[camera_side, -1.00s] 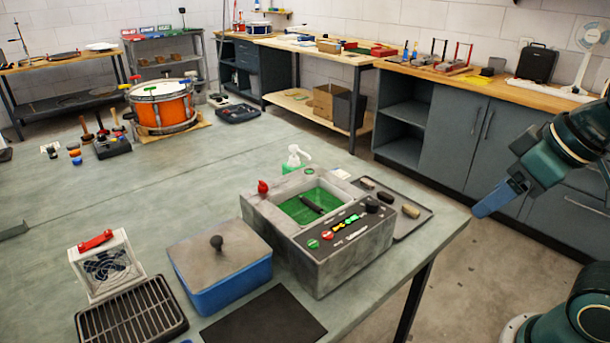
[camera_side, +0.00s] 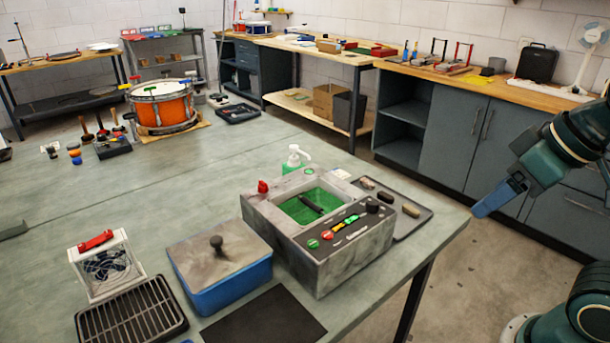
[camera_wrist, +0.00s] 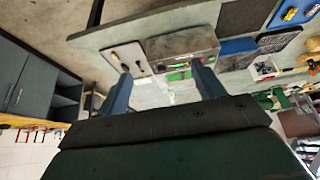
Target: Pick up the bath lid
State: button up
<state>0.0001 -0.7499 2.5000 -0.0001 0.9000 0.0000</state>
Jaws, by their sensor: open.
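The bath lid (camera_side: 222,254) is a flat grey plate with a dark round knob (camera_side: 216,242) on top. It lies over a blue rectangular bath (camera_side: 233,287) near the table's front edge in the side view. Beside it stands a grey machine (camera_side: 347,260) with a green basin (camera_side: 312,206) and a button panel. My gripper (camera_side: 497,200) hangs off the table's right corner in the side view, well apart from the lid. In the wrist view its two blue fingers (camera_wrist: 162,88) are spread with nothing between them.
The table's left middle (camera_side: 130,200) is clear.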

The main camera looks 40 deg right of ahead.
jog(key=c, duration=0.4)
jog(key=shift+c, duration=0.2)
